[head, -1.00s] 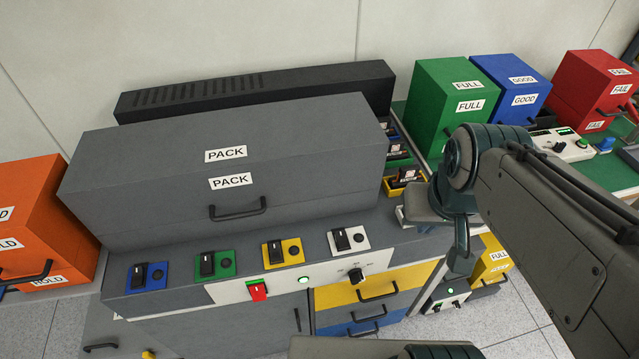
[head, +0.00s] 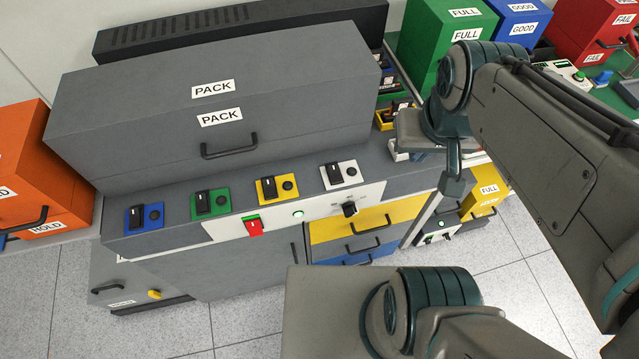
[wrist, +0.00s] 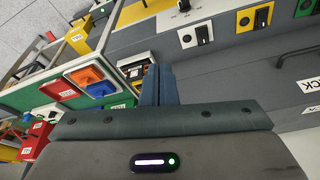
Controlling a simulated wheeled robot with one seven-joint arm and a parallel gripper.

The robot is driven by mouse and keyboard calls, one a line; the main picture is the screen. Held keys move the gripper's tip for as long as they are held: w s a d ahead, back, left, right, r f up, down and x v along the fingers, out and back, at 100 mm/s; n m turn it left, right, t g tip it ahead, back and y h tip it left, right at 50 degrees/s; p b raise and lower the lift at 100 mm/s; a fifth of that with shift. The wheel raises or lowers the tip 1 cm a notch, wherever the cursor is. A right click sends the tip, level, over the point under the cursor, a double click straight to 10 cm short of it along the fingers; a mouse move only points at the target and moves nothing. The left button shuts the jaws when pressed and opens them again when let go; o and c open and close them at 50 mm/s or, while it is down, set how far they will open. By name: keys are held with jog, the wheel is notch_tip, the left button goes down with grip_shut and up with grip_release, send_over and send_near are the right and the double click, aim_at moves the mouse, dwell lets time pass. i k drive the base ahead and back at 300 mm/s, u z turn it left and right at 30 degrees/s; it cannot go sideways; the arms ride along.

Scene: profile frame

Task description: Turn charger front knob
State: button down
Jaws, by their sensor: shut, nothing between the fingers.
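The charger's front panel (head: 320,207) is a white strip along the front of the grey bench unit. A black knob (head: 349,209) sits near its right end, with its pointer roughly upright. The knob also shows at the top of the wrist view (wrist: 184,5). My gripper (head: 453,188) hangs to the right of the knob, apart from it, with its fingers pointing down. In the wrist view my gripper (wrist: 160,72) has its two dark teal fingers together with nothing between them.
A red switch (head: 254,226) and a green light (head: 298,213) sit left of the knob. Several black switches on coloured plates line the ledge above. Yellow (head: 350,222) and blue drawers with handles lie below. The grey PACK box (head: 210,120) stands behind. Floor is open in front.

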aim_at(350, 209)
jog(key=u, duration=1.9)
jog(key=k, duration=1.2)
jog(key=z, duration=1.8)
